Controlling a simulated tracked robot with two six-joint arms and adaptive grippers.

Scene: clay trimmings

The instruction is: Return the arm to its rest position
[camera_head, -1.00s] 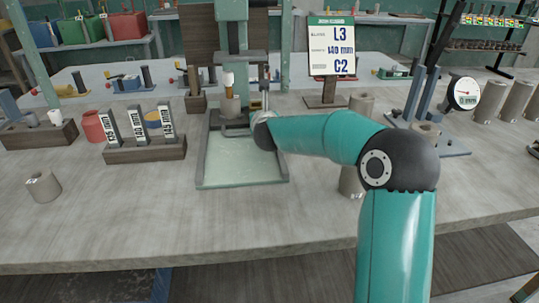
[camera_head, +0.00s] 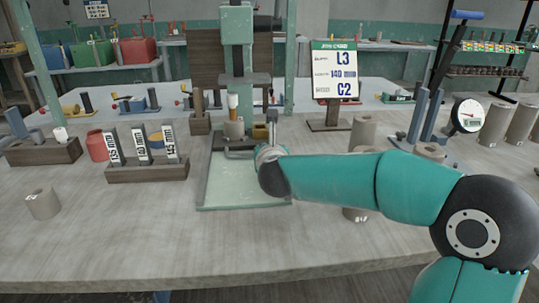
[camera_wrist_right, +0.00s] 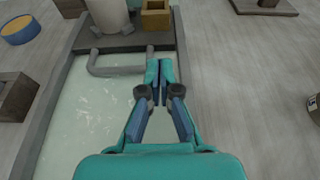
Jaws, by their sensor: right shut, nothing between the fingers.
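My right arm (camera_head: 325,185) reaches in from the right, its elbow at the lower right. Its wrist is over the back right part of a shallow pale-green tray (camera_head: 235,190). My right gripper (camera_head: 272,120) is small and partly hidden behind its own wrist in the head view. In the right wrist view the gripper (camera_wrist_right: 159,70) is shut and empty, with its fingertips together beside a grey U-shaped bar (camera_wrist_right: 105,68) at the tray's edge. My left gripper is in neither view.
A green press (camera_head: 236,45) holding a grey cylinder (camera_head: 233,131) stands behind the tray. A wooden rack (camera_head: 147,172) with labelled gauges is left of it. A sign (camera_head: 334,75), a dial gauge (camera_head: 467,115) and clay cylinders (camera_head: 363,133) stand right. The table front is largely clear.

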